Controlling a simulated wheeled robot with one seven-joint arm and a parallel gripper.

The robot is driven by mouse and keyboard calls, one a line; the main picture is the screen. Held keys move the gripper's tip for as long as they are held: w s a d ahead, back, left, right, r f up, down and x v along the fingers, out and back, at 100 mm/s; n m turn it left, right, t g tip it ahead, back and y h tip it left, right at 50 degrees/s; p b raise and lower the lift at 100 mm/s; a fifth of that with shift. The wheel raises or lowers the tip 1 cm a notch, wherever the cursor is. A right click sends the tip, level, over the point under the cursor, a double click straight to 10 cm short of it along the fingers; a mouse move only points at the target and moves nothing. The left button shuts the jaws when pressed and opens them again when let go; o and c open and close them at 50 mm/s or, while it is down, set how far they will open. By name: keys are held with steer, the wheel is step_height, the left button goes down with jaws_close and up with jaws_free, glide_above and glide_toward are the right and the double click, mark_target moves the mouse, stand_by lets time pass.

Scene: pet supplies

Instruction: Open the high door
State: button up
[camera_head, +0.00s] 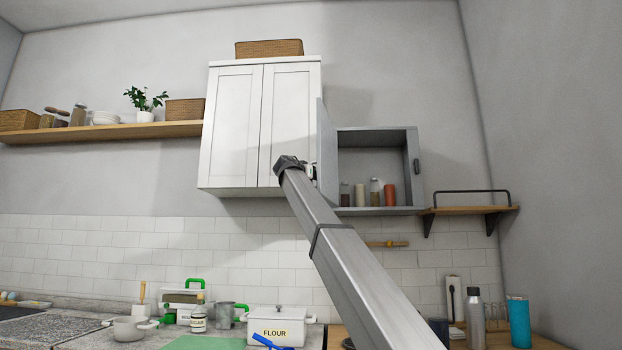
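The small grey wall cabinet (376,131) hangs high on the wall, right of a tall white cabinet. Its door (327,145) stands open, swung out on the left side and seen nearly edge-on. Several jars and bottles show inside on the cabinet floor. My arm reaches up from the lower right, and my gripper (305,170) is at the lower part of the open door, in front of the white cabinet's right door. The wrist hides most of the fingers, so I cannot tell whether they touch the door or are open or shut.
The white cabinet (240,130) has both doors closed and a basket (269,48) on top. A wooden shelf (110,131) runs left; a small shelf (465,210) is at right. Below, the counter holds a flour box (281,326), pots, a steel bottle (475,318) and a blue tumbler (518,320).

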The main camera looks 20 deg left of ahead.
steer(key=v, duration=1.1)
stand_by(0.6)
